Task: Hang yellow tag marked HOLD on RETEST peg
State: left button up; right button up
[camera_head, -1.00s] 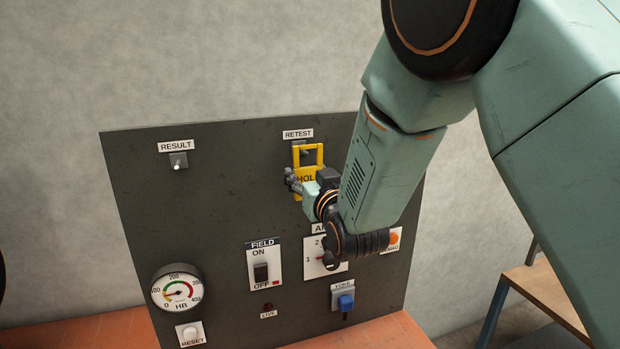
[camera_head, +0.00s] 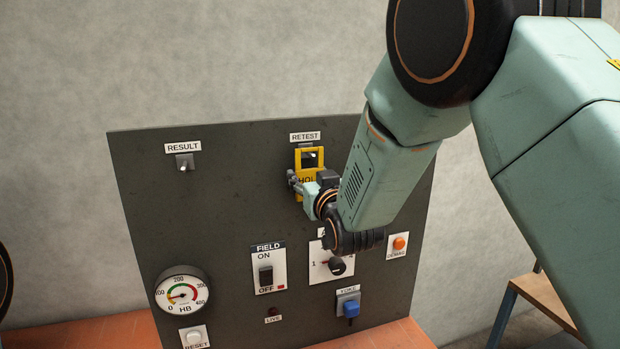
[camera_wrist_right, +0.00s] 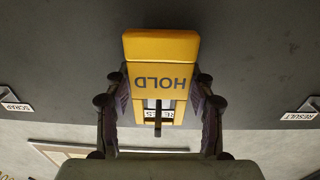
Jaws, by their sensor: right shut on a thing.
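The yellow HOLD tag (camera_head: 309,166) is a plate with an open frame at its top, upright in front of the dark panel just below the RETEST label (camera_head: 305,137). My right gripper (camera_head: 308,183) is shut on the tag's lower part. The tag also shows in the right wrist view (camera_wrist_right: 160,48), upside down between the two fingers (camera_wrist_right: 162,100). The RETEST peg (camera_head: 312,154) shows through the tag's opening, and as a dark bar in the wrist view (camera_wrist_right: 158,122). I cannot tell whether it passes through the frame. My left gripper is out of view.
The RESULT peg (camera_head: 185,162) is bare at upper left. Below are a gauge (camera_head: 182,294), FIELD switch (camera_head: 266,275), rotary knob (camera_head: 337,266), blue YOKE part (camera_head: 350,306) and orange DEMAG button (camera_head: 399,243). A SCRAP label (camera_wrist_right: 15,102) shows in the wrist view.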

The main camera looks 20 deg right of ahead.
jog(key=shift+s, duration=0.1)
jog(key=o, duration=0.7)
jog(key=shift+d, duration=0.1)
jog(key=o, duration=0.4)
jog(key=shift+s, duration=0.55)
jog(key=s, duration=1.1)
jog(key=shift+r, duration=0.1)
